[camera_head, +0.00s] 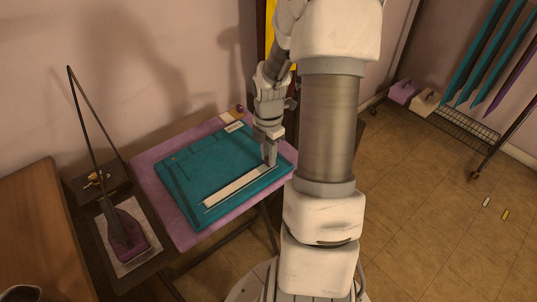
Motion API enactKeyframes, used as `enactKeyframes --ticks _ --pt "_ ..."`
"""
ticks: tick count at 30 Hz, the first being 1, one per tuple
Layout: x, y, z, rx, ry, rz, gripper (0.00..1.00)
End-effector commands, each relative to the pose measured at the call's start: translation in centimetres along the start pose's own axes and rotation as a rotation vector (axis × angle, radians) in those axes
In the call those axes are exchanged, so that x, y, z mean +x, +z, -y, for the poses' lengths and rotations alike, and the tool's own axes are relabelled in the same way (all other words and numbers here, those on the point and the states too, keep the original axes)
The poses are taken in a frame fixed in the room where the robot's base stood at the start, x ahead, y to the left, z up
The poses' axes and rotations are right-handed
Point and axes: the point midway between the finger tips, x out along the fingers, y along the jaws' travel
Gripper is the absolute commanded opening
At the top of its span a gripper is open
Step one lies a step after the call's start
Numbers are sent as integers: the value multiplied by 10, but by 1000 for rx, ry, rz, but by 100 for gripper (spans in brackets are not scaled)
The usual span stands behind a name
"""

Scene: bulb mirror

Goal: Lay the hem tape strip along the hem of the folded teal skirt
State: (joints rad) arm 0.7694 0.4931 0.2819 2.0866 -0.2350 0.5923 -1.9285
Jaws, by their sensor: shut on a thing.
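The folded teal skirt (190,176) lies flat on a purple-topped table. The pale hem tape strip (238,187) lies slanted along the skirt's near edge, rising to the right, close to a thin pale line on the cloth. My gripper (270,163) points down at the strip's right end and is shut on it. The fingertips are small in view, and the exact contact with the strip is hard to make out. I cannot tell whether the strip's held end touches the cloth.
A purple iron (125,230) stands on a board at the left, with a thin dark stand rising behind it. A white card (234,127) lies at the table's far edge. A wooden surface (35,225) is at far left. A clothes rack (470,130) stands right; the floor between is mostly clear.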

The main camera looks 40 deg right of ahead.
Motion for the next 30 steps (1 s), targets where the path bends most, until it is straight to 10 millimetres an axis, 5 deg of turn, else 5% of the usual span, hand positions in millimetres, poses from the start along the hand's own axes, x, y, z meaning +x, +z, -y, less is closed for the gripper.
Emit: enactKeyframes --ticks 26,27,30 --pt "6 0 0 0 -1 0 0" --pt "6 0 0 0 -1 0 33" --pt "6 0 0 0 0 0 51"
